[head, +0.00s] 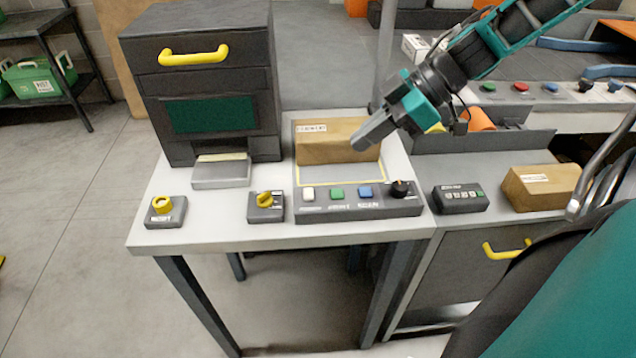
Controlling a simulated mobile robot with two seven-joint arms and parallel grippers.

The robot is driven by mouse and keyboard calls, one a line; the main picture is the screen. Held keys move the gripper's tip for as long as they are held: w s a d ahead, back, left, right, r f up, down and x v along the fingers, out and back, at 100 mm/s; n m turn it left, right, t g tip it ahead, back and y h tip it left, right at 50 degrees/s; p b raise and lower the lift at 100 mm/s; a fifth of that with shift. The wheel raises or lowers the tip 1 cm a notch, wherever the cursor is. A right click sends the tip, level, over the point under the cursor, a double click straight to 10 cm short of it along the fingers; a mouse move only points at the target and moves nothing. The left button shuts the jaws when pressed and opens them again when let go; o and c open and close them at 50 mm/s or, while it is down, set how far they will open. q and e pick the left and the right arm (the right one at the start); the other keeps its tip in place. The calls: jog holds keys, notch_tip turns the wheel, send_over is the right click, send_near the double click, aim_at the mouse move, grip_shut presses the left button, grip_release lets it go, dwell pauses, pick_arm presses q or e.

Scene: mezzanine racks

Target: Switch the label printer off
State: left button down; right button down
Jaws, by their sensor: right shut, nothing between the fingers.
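A dark grey machine (221,85) with a yellow handle (193,55) and a dark green panel (213,115) stands at the back left of the light table; it looks like the label printer. A pale strip (221,157) shows at its front slot. In front are a small box with a yellow round button (162,204) and a box with a yellow rotary knob (265,199). The knob's marking is too small to read. My right gripper (362,140) is shut and empty, by the right end of a cardboard box, above and behind the knob. My left gripper is out of view.
The cardboard box (325,145) sits on a grey console with white, green and blue buttons (337,193) and a black knob (400,188). To the right are a small dark keypad (460,197) and another carton (541,188). The table front (215,233) is clear.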

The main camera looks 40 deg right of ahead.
jog(key=b, duration=0.3)
send_over(311, 199)
jog(key=s+d, duration=0.1)
jog(key=d, duration=0.1)
notch_tip(311, 199, down, 8)
jog(key=shift+s+a+r, duration=0.1)
jog(key=shift+a+r, duration=0.05)
jog(key=shift+r, duration=0.1)
notch_tip(311, 199, down, 2)
jog(key=shift+f, duration=0.8)
jog(key=shift+f+t+b, duration=0.3)
jog(key=shift+f+b, duration=0.2)
jog(key=shift+b, duration=0.55)
jog(key=shift+s+r+h, duration=0.1)
jog(key=shift+s+h, duration=0.1)
jog(key=shift+h, duration=0.1)
jog(key=shift+w, duration=0.1)
